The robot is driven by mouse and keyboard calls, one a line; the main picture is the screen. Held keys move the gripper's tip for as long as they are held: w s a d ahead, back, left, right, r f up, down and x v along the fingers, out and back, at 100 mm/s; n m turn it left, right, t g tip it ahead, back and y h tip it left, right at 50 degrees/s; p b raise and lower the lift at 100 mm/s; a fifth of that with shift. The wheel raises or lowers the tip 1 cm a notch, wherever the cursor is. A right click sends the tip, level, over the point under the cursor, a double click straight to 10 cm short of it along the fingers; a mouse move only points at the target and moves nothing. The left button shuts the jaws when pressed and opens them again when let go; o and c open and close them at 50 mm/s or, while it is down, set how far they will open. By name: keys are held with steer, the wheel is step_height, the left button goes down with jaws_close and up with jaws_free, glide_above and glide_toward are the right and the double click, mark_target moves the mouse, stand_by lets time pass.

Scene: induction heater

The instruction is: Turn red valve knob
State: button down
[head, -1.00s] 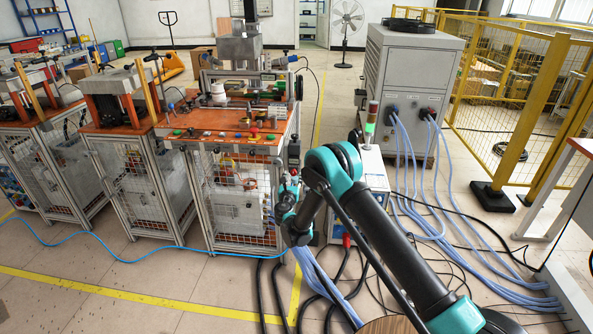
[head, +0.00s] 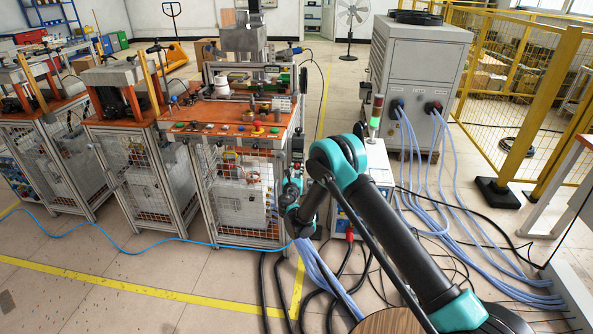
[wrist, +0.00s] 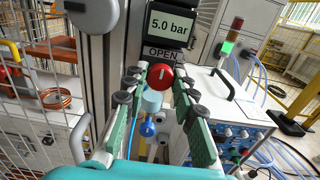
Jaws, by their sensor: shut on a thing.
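The red valve knob (wrist: 160,76) shows in the wrist view, below a pressure display (wrist: 171,25) reading 5.0 bar and a label reading OPEN. A pale mark is on the knob's face. My gripper (wrist: 161,85) has its green-sided fingers on either side of the knob and is shut on it. A light blue cylindrical part and a small blue part show below the knob, between the fingers. In the head view my gripper (head: 292,186) is at the right side of the caged workbench (head: 232,190); the knob is hidden there by my arm.
A white box with a signal light (wrist: 232,40) and a black handle stands close on the right. A mesh cage wall (wrist: 35,90) with a grey handle (wrist: 79,138) is close on the left. Cables (head: 330,275) lie on the floor.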

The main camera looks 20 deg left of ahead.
steer(key=shift+m, duration=0.4)
steer(key=m, duration=0.3)
steer(key=shift+m, duration=0.3)
steer(key=m, duration=0.4)
steer(key=shift+m, duration=0.3)
steer(key=m, duration=0.4)
steer(key=shift+m, duration=0.3)
steer(key=m, duration=0.4)
steer(key=shift+m, duration=0.3)
steer(key=c, duration=1.2)
jaws_free()
